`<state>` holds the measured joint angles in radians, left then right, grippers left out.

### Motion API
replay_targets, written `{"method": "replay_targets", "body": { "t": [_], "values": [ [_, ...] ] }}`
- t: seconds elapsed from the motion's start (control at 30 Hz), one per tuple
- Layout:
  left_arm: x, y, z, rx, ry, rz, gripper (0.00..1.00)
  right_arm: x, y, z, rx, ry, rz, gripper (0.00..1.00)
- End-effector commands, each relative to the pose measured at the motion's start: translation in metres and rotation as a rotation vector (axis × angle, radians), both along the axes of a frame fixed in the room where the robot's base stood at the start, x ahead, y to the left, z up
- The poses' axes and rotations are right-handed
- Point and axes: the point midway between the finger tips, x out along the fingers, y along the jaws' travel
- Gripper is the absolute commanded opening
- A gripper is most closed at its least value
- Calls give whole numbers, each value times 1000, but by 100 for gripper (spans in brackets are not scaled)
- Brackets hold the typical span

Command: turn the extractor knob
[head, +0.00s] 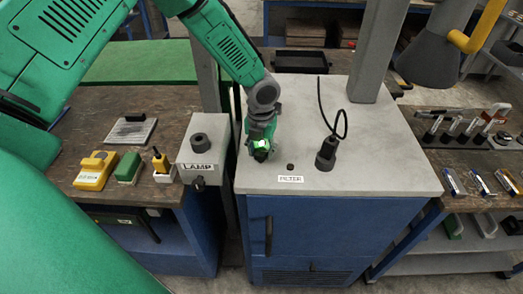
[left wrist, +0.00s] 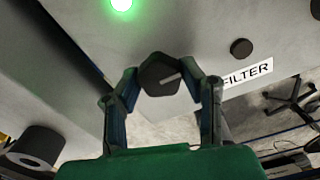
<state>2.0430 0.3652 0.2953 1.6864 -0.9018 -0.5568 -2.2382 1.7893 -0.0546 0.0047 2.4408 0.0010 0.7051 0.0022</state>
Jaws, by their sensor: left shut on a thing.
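The extractor knob (left wrist: 158,75) is a dark, many-sided knob with a pale pointer line, seen in the left wrist view above the grey top of the cabinet (head: 390,165). My left gripper (left wrist: 166,80) has a finger on each side of the knob and is shut on it. In the head view my left gripper (head: 261,152) reaches down to the left front part of the cabinet top and mostly hides the knob. The pointer line slants up to the right in the left wrist view. A green light (left wrist: 121,4) glows close by. My right gripper is not in view.
A FILTER label (head: 290,179) and a small dark button (head: 290,167) lie right of my gripper. A dark fitting with a cable (head: 326,155) stands farther right. The grey LAMP box (head: 203,155) is close on the left. A thick grey post (head: 377,50) rises behind.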

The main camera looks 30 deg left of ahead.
Motion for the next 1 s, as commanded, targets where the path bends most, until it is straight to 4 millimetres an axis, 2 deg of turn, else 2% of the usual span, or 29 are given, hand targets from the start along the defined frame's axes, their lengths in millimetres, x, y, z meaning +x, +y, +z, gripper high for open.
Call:
{"method": "replay_targets", "body": {
  "t": [0.3, 0.33, 0.37, 0.77, 0.87, 1.0],
  "values": [
    [4, 1, 3, 0, -11, -2, 6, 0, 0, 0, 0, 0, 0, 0],
    [4, 0, 3, 0, -11, -1, 46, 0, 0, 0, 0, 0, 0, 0],
    [4, 0, 3, 0, -11, -1, 56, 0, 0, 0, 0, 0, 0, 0],
    [1, 0, 7, -1, -5, 0, 56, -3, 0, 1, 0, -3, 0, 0],
    [2, 0, 20, -1, -7, 2, 56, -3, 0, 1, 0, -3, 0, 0],
    [3, 0, 49, -2, -9, 1, 56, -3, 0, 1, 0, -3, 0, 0]
  ]
}}
